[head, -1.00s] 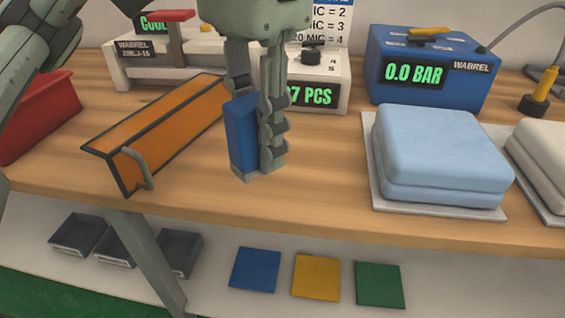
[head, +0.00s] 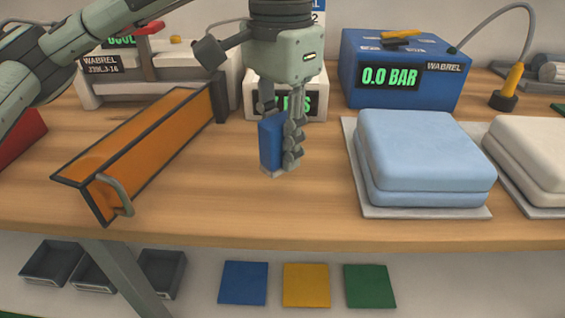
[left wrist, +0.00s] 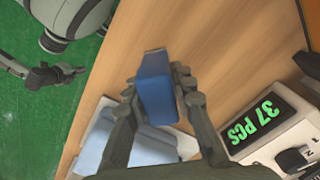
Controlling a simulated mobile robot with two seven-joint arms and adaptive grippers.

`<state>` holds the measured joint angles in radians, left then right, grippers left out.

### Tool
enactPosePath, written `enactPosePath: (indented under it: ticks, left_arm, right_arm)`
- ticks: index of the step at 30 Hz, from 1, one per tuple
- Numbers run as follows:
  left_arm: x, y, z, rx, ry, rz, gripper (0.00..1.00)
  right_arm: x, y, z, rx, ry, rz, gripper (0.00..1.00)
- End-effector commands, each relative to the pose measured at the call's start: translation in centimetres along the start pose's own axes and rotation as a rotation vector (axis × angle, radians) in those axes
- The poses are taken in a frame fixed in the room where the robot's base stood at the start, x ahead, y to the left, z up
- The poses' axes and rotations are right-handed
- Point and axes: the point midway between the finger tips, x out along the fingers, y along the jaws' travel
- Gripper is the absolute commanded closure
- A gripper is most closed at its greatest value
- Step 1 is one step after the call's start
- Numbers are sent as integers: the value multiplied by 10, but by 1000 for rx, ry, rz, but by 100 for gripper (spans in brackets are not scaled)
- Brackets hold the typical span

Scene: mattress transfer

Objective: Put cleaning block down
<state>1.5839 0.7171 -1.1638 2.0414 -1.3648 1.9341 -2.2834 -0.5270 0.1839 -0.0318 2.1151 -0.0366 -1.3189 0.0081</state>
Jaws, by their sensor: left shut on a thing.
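The cleaning block is a blue upright block (head: 270,143) with a pale grey bottom, above the middle of the wooden bench (head: 330,222). My left gripper (head: 281,148) points down and is shut on it, with fingers on both sides. The block (left wrist: 157,88) also shows between the fingers in the left wrist view. I cannot tell whether its bottom touches the bench. My right gripper (left wrist: 52,76) shows small and dark over the green floor in the left wrist view; its opening is unclear.
A light blue folded mattress (head: 425,150) rests on a grey plate to the right. A blue pressure device (head: 405,75) and a white counter (head: 258,100) stand behind. Bench around the block is clear.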

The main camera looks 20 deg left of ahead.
Motion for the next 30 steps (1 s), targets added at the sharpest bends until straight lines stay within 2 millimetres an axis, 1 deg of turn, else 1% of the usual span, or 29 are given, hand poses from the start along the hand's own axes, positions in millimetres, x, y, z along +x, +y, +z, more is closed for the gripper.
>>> enactPosePath:
  ticks: [2, 5, 10, 13, 16, 22, 29, 30]
  left_arm:
    - [3, -1, -4, 1, 0, -1, 99]
    - [9, -2, -5, 1, -1, -1, 99]
    - [33, -2, -4, 0, -2, 0, 99]
    - [43, -1, -4, 0, -1, 0, 99]
    - [44, -1, -4, -1, 1, 0, 99]
    - [45, -1, -4, -1, 1, 0, 99]
    - [47, -1, -4, -1, 1, 0, 99]
    - [47, -1, -4, -1, 1, 0, 74]
  right_arm:
    - [4, -2, 2, 1, -5, -3, 100]
    - [4, -4, 0, 4, 1, -7, 100]
    - [2, -6, -4, 7, 10, -13, 100]
    - [6, -6, -3, 7, 6, -14, 100]
    - [11, -7, 0, 6, -3, -14, 100]
    - [11, -6, 0, 5, -2, -13, 100]
    - [0, -2, -7, -1, 16, -3, 100]
    - [-3, -1, -8, -2, 18, -1, 100]
